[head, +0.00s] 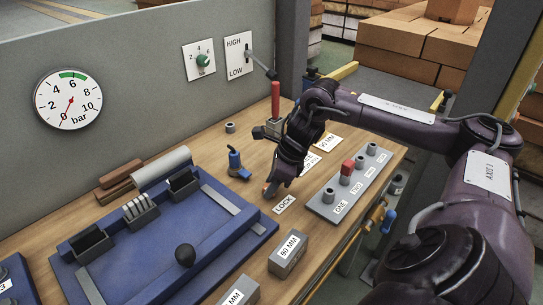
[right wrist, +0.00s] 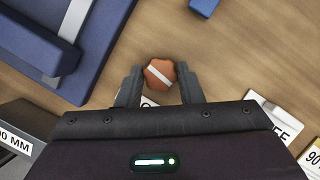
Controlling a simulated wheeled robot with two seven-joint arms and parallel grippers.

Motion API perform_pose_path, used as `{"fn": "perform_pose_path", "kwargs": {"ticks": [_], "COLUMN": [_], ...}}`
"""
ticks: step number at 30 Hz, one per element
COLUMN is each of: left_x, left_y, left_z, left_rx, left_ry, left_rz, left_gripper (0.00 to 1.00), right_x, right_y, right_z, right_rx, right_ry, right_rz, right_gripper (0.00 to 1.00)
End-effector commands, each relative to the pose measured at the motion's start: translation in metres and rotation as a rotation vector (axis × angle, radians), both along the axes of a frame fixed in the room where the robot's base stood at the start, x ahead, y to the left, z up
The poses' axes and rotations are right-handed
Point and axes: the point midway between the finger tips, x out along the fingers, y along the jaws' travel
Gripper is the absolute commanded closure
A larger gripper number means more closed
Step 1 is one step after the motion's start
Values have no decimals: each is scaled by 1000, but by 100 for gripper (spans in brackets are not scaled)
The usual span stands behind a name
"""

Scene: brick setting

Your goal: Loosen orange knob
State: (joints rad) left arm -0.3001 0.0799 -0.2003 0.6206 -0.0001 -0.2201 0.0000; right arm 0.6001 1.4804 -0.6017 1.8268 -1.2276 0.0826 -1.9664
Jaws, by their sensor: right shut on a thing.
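The orange knob (right wrist: 159,74) has a pale stripe across its top, slanting from upper left to lower right in the right wrist view. It sits at the wooden bench top, and a little of it shows in the head view (head: 268,190), beside the LOCK label (head: 285,204). My right gripper (right wrist: 160,80) points down at the bench and is shut on the orange knob, one finger on each side. In the head view the right gripper (head: 272,187) hides most of the knob. My left gripper is not in view.
A blue fixture (head: 215,250) with a black ball handle (head: 185,255) lies left of the knob. A grey 90 MM block (head: 289,254) stands nearer. A grey strip of sockets (head: 325,208) lies right, and a small blue clamp (head: 236,163) stands behind. A pressure gauge (head: 68,98) hangs on the wall.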

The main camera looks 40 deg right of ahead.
Motion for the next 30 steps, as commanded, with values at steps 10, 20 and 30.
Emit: {"fn": "perform_pose_path", "kwargs": {"ticks": [10,20,30], "left_x": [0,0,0], "left_y": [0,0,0], "left_z": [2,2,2], "left_rx": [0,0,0], "left_ry": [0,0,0], "left_rz": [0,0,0], "left_gripper": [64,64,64], "right_x": [1,0,1], "right_y": [-1,-1,-1], "right_z": [0,0,0], "right_rx": [-2,-3,-2], "right_ry": [0,0,0], "right_rz": [102,114,113], "right_gripper": [89,89,45]}}
